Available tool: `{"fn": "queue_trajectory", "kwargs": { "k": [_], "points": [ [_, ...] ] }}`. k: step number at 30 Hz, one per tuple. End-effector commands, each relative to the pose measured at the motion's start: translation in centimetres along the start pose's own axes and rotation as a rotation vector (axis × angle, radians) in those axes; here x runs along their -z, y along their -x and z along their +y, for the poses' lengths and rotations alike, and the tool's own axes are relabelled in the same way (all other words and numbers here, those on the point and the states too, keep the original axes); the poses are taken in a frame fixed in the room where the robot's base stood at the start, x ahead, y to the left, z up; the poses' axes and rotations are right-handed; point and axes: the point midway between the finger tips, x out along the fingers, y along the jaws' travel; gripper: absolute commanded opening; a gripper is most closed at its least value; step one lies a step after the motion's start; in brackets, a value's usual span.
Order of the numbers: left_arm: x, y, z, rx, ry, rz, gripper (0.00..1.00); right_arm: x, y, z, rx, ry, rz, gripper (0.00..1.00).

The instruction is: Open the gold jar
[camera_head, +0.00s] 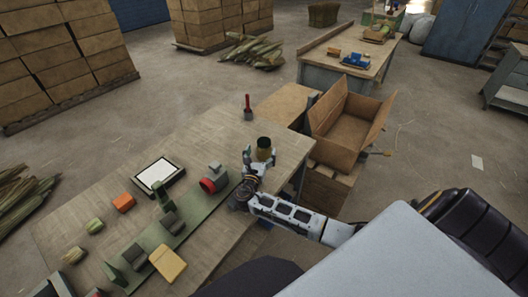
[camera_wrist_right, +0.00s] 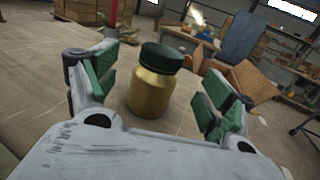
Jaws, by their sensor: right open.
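The gold jar (camera_wrist_right: 152,92) stands upright on the wooden workbench, with its dark green lid (camera_wrist_right: 162,58) on. In the head view the jar (camera_head: 264,153) is near the bench's right end. My right gripper (camera_wrist_right: 155,100) is open, with its green-padded fingers on either side of the jar and a gap on both sides. In the head view the right gripper (camera_head: 260,160) reaches in from the lower right, just in front of the jar. My left gripper does not show.
A red-handled tool (camera_head: 248,107) stands behind the jar. An open cardboard box (camera_head: 347,128) is beyond the bench's right end.

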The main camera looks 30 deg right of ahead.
Motion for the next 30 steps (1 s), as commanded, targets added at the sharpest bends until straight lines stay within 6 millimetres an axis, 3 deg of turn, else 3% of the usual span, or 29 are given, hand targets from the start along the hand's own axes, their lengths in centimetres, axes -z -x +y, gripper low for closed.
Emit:
{"fn": "queue_trajectory", "kwargs": {
  "k": [17,30],
  "points": [
    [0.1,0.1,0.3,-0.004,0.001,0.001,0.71,-0.1,-1.1,0.0,0.000,0.000,-0.001,0.83],
    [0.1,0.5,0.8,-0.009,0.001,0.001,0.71,-0.3,-5.3,0.0,0.000,0.001,0.000,0.83]
  ]
}}
